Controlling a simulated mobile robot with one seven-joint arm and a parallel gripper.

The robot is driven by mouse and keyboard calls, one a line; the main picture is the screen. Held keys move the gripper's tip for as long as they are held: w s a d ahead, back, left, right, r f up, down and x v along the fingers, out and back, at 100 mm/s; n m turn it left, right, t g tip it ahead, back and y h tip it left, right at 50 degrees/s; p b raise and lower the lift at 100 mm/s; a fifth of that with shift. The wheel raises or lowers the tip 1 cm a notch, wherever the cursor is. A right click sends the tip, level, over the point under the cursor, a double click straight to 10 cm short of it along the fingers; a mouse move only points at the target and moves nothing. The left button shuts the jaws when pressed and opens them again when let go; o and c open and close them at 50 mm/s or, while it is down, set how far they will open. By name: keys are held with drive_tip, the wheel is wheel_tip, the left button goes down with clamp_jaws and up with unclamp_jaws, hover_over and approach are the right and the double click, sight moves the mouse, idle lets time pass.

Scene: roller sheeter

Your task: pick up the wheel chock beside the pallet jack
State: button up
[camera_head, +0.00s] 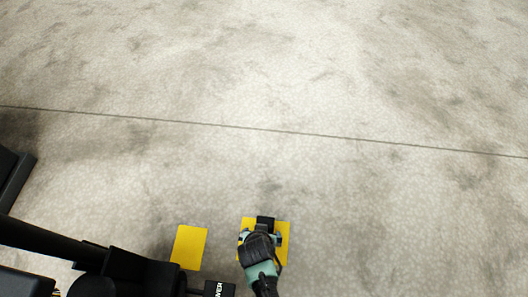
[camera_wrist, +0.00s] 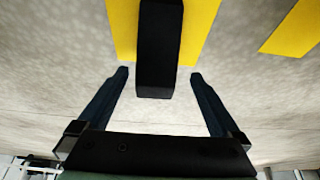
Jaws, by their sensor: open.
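A black block, seemingly the wheel chock (camera_wrist: 158,50), lies over a yellow floor patch (camera_wrist: 205,22) in the wrist view. My gripper (camera_wrist: 160,74) is open. Its two dark fingers stand on either side of the block's near end, with visible gaps and no contact. In the head view my gripper (camera_head: 260,240) is above the same yellow patch (camera_head: 284,231) and hides most of it. A dark end of the block (camera_head: 265,221) shows just beyond the gripper. I cannot make out the pallet jack with certainty.
A second yellow patch (camera_head: 189,247) lies bare to the left. Dark equipment (camera_head: 14,178) stands at the left edge, and a black box with partly visible white lettering (camera_head: 219,289) sits at the bottom. The concrete floor (camera_head: 300,80) beyond and to the right is clear.

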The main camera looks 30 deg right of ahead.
drive_tip(key=shift+d+b+x, duration=0.2)
drive_tip(key=shift+b+x, duration=2.65)
drive_tip(key=shift+x, duration=0.1)
drive_tip(key=shift+s+r, duration=0.1)
drive_tip(key=shift+s, duration=0.05)
drive_tip(key=shift+c, duration=0.2)
clamp_jaws()
